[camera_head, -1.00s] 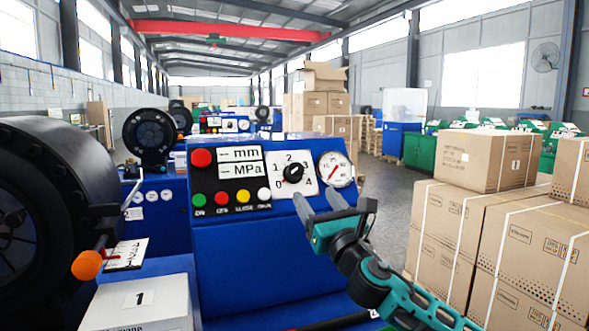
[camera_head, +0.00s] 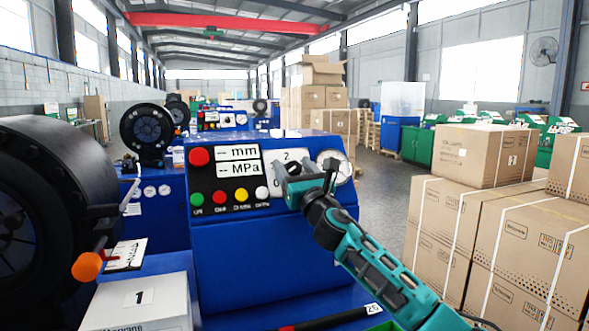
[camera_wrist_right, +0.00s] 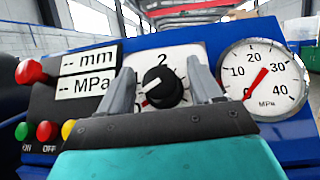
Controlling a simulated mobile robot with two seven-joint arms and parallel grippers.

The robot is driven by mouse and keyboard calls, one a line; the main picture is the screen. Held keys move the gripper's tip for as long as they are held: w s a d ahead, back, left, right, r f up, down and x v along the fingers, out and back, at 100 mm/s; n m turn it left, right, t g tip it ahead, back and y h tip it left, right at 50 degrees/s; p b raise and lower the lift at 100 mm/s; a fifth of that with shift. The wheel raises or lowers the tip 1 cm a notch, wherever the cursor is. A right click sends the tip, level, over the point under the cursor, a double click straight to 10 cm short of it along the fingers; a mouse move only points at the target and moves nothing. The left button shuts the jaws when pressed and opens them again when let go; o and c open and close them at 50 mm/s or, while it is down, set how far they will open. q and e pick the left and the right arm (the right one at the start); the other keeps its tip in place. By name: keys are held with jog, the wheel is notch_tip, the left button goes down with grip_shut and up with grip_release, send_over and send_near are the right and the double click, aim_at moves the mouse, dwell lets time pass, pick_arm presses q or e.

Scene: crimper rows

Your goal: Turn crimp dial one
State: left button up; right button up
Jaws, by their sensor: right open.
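The crimp dial is a black knob (camera_wrist_right: 161,87) with a pale pointer line on a white numbered plate. It sits on the blue control panel (camera_head: 230,225) of the machine in front of me. In the right wrist view the knob lies between the two grey fingers of my right gripper (camera_wrist_right: 165,88), which is open. I cannot tell whether the fingers touch the knob. My left gripper is not in view.
A pressure gauge (camera_wrist_right: 263,79) is right of the dial. A red button (camera_head: 199,157), mm/MPa displays (camera_head: 239,161) and several coloured buttons are to its left. Cartons (camera_head: 500,235) are stacked at right.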

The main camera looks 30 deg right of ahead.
jog(key=shift+c, duration=0.4)
jog(key=c, duration=0.9)
jog(key=shift+m+h, duration=0.4)
jog(key=shift+m, duration=0.1)
jog(key=m+g+h, duration=0.1)
jog(key=m+h, duration=0.2)
jog(key=shift+a, duration=0.1)
jog(key=m+g+h, duration=0.1)
jog(key=m+h, duration=0.1)
jog(key=m, duration=0.1)
jog(key=m+g+h+p, duration=0.1)
jog(key=m+g+h, duration=0.1)
jog(key=m+h, duration=0.1)
jog(key=shift+g, duration=0.3)
jog(key=m+g+h, duration=0.1)
jog(key=m+g, duration=0.1)
jog(key=m, duration=0.1)
jog(key=m+g+h+p, duration=0.1)
jog(key=m+g+h, duration=0.1)
jog(key=m, duration=0.1)
jog(key=shift+r+g, duration=0.15)
jog(key=shift+g, duration=0.25)
jog(key=shift+m+g+p, duration=0.7)
jog(key=shift+m+g, duration=0.4)
jog(key=shift+m, duration=0.3)
